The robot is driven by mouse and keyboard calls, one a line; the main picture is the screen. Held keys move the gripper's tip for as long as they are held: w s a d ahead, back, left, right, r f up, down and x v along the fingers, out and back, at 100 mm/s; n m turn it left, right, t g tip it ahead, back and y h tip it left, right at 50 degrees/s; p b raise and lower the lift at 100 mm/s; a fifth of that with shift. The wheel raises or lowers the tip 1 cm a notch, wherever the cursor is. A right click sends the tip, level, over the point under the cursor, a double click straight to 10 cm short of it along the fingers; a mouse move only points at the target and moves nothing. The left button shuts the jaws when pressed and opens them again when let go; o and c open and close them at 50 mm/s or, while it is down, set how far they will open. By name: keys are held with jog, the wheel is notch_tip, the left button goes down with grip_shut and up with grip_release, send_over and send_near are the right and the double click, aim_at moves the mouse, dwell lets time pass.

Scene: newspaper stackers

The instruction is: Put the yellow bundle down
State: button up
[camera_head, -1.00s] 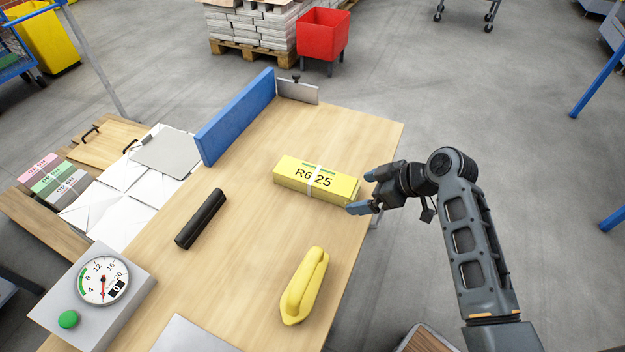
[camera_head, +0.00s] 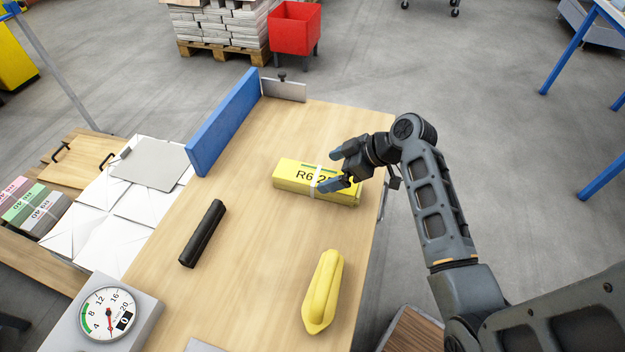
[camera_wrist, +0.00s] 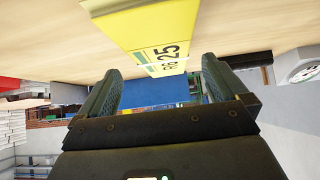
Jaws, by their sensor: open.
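In the wrist view the bundle (camera_wrist: 150,28) stretches from the top edge down toward the gap between the open fingers (camera_wrist: 160,88). Nothing is clamped between them. I cannot tell how far the fingers are above or around the bundle.
A blue upright panel (camera_head: 225,120) and a metal plate (camera_head: 284,90) border the far table end. A black bar (camera_head: 202,233), a yellow handled object (camera_head: 322,292) and a dial gauge (camera_head: 107,312) are nearby. The table between bar and bundle is clear.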

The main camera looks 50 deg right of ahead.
aim_at(317, 175)
jog(key=x, duration=0.6)
jog(key=shift+a+r, duration=0.1)
jog(key=shift+a, duration=0.1)
jog(key=c, duration=1.7)
jog(key=shift+r, duration=0.1)
jog(key=shift+r, duration=0.1)
